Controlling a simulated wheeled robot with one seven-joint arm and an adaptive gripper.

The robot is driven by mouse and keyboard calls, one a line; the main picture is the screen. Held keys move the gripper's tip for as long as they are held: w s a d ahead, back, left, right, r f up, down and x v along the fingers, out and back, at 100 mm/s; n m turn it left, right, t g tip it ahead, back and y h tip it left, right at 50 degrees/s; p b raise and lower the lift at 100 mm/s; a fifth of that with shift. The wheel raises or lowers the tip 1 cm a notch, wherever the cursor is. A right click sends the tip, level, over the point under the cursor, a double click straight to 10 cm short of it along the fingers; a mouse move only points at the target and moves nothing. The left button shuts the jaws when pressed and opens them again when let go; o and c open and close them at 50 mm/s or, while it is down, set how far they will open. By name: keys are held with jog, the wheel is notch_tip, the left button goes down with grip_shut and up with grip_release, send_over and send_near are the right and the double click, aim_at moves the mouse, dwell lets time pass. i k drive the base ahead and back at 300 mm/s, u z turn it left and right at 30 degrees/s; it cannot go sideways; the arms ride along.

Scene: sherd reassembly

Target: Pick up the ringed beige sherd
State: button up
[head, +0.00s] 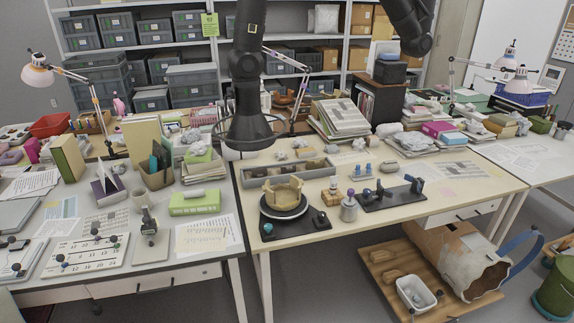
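A beige pot (284,193) with a jagged, broken upper edge stands on a dark round turntable (284,211) on the middle table. Behind it lies a long grey compartment tray (318,174) holding small pieces that are too small to make out. I cannot pick out a ringed beige sherd for certain; it may be among these small pieces or hidden. A black part of my arm (250,125) hangs in front of the table behind the tray, left of centre. Another dark arm part shows at the top right. No gripper fingers are visible.
A metal jar (349,208), a small wooden block (330,197) and a dark stand (393,195) sit right of the turntable. Paper stacks (340,117) stand behind. The left desk (180,254) is crowded. The front right of the middle table is mostly clear.

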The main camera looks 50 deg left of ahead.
aim_at(317, 164)
jog(key=u, duration=1.65)
